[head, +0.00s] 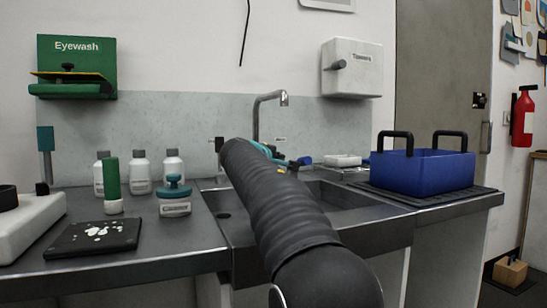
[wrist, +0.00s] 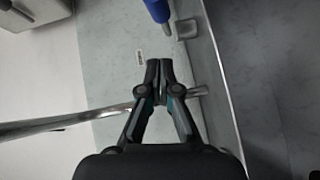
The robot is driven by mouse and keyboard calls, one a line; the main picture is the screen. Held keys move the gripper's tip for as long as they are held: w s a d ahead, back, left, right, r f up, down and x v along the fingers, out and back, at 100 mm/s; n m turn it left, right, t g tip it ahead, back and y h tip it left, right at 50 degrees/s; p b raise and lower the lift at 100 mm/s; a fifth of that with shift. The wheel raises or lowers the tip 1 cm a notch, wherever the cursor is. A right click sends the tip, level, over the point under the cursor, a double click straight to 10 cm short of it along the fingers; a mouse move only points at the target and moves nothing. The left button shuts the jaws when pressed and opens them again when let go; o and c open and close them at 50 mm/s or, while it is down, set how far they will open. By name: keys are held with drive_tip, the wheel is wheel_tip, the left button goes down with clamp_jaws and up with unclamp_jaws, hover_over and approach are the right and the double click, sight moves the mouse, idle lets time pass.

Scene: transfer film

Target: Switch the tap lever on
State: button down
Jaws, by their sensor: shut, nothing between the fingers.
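The chrome tap (head: 256,117) rises behind the sink with its spout bent right. Its pipe (wrist: 60,125) crosses the wrist view beneath my gripper. A small dark-topped upright fitting (head: 219,146) stands left of the tap. A small blue piece (head: 305,160) sits to its right. A blue piece with a grey end (wrist: 157,10) shows at the top of the wrist view; I cannot tell which part is the lever. My gripper (wrist: 159,67) is shut and empty, short of the blue piece. My arm partly hides it in the head view.
The sink (head: 340,200) lies under my arm. A blue crate with black handles (head: 425,172) stands on the right drainer. Several bottles (head: 140,172), a teal-topped container (head: 174,197) and a black pad (head: 95,236) are on the left counter. A white box (head: 353,70) hangs on the wall.

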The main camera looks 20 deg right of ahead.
sight(299, 160)
drive_tip(key=w+d, duration=0.1)
drive_tip(key=d, duration=0.1)
drive_tip(key=w+d, duration=0.1)
drive_tip(key=d+f, duration=0.1)
drive_tip(key=d, duration=0.1)
drive_tip(key=shift+w+d+p, duration=0.3)
drive_tip(key=shift+w, duration=0.1)
drive_tip(key=shift+d+f, duration=0.15)
drive_tip(key=shift+d, duration=0.45)
drive_tip(key=shift+a, duration=0.1)
